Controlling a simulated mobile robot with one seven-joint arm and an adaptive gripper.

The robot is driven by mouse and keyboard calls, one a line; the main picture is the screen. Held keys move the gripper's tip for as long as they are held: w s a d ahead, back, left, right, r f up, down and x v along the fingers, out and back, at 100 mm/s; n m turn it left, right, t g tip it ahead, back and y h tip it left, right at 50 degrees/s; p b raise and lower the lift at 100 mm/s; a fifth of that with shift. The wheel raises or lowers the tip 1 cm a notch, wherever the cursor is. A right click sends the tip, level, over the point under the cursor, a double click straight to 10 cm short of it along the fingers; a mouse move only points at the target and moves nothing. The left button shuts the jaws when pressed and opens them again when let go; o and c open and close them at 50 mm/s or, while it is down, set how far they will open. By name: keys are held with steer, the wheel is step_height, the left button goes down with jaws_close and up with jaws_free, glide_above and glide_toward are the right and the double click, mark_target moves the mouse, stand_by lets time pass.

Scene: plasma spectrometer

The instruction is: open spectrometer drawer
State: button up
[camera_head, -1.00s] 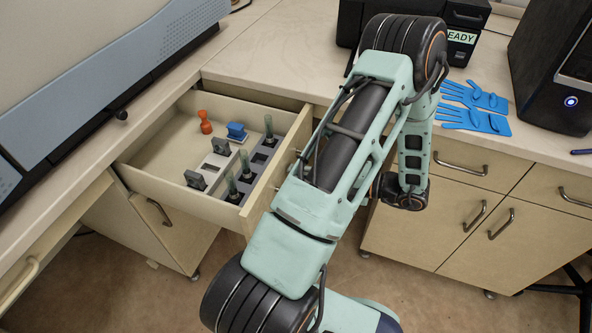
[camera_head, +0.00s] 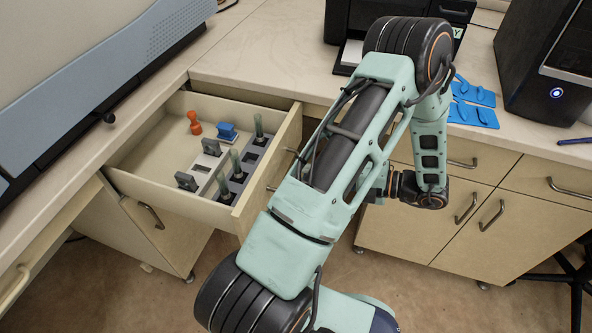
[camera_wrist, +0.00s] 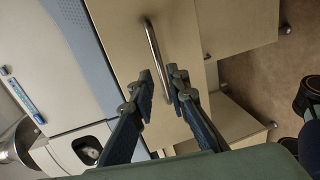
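The drawer (camera_head: 160,195) under the left counter is pulled out, and its inside shows in the head view. Its front panel (camera_head: 275,165) faces right, and my arm covers part of it. My gripper is hidden in the head view. In the wrist view my gripper (camera_wrist: 162,78) is open, with two dark fingers apart and nothing seen held. A metal bar handle (camera_wrist: 153,45) on a beige front (camera_wrist: 125,40) runs into the gap between the fingers. I cannot tell how far it lies from the fingertips. The large grey-blue machine (camera_head: 60,60) stands on the counter above.
The drawer holds an orange piece (camera_head: 195,123), a blue block (camera_head: 227,132) and grey holders with several tubes. The floor (camera_head: 380,290) in front is clear.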

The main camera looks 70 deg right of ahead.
steer(key=v, duration=0.6)
steer(key=shift+r, duration=0.1)
stand_by(0.4)
